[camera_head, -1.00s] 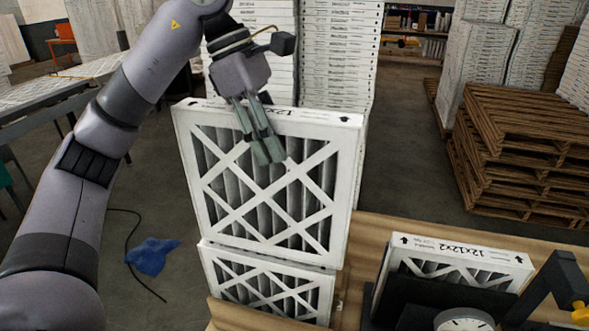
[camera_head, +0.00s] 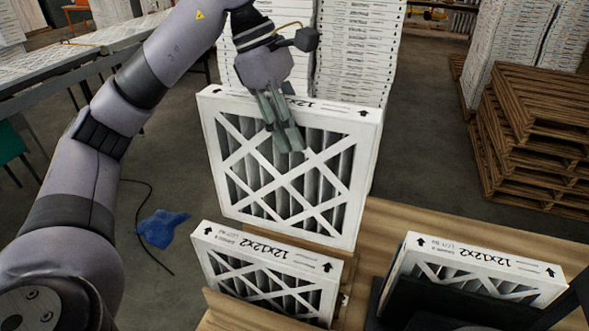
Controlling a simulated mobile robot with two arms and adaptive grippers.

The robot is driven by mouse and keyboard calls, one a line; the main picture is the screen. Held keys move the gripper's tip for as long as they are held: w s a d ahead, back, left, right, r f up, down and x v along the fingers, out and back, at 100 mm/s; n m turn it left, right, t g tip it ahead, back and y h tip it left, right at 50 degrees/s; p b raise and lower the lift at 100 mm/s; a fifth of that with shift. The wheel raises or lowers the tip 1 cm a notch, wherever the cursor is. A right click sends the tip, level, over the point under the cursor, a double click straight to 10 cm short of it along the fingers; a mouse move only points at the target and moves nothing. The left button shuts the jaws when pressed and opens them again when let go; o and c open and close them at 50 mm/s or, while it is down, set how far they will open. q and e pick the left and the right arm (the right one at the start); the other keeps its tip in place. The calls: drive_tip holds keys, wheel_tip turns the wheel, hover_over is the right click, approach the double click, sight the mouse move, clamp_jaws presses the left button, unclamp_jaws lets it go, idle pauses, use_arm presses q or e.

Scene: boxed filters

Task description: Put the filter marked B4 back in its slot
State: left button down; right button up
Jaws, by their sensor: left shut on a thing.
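My left gripper (camera_head: 281,122) is shut on the top edge of a white-framed pleated filter (camera_head: 235,187), with its fingers over the front lattice. The filter hangs upright above the wooden bench, behind a second filter. That second filter (camera_head: 262,247), printed 12x12x2, stands in a wooden holder (camera_head: 243,311) at the front. A third filter (camera_head: 484,258), also printed 12x12x2, stands at the right behind a dark fixture. I cannot read a B4 mark on any of them. My right gripper is not in view.
The wooden bench top (camera_head: 413,222) is bare between the two standing filters. A dark fixture (camera_head: 440,300) is at the lower right. Tall stacks of boxed filters (camera_head: 345,50) and wooden pallets (camera_head: 540,135) stand behind on the floor. A blue cloth (camera_head: 161,228) lies on the floor at left.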

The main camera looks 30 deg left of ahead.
use_arm(q)
drive_tip(key=b, duration=0.3)
hover_over(294, 228)
drive_tip(key=w+a, duration=0.2)
drive_tip(key=f, duration=0.8)
drive_tip(key=shift+w+d, duration=0.15)
drive_tip(key=shift+d, duration=0.1)
drive_tip(key=shift+f+b, duration=0.35)
drive_tip(key=shift+f, duration=0.25)
drive_tip(key=shift+f+b, duration=0.6)
drive_tip(key=shift+b, duration=0.05)
wheel_tip(294, 228, down, 14)
drive_tip(key=b, duration=1.1)
drive_tip(key=shift+f, duration=0.1)
drive_tip(key=shift+f+b, duration=0.35)
drive_tip(key=shift+b, duration=0.15)
drive_tip(key=c, duration=1.3)
unclamp_jaws()
drive_tip(key=shift+c, duration=0.2)
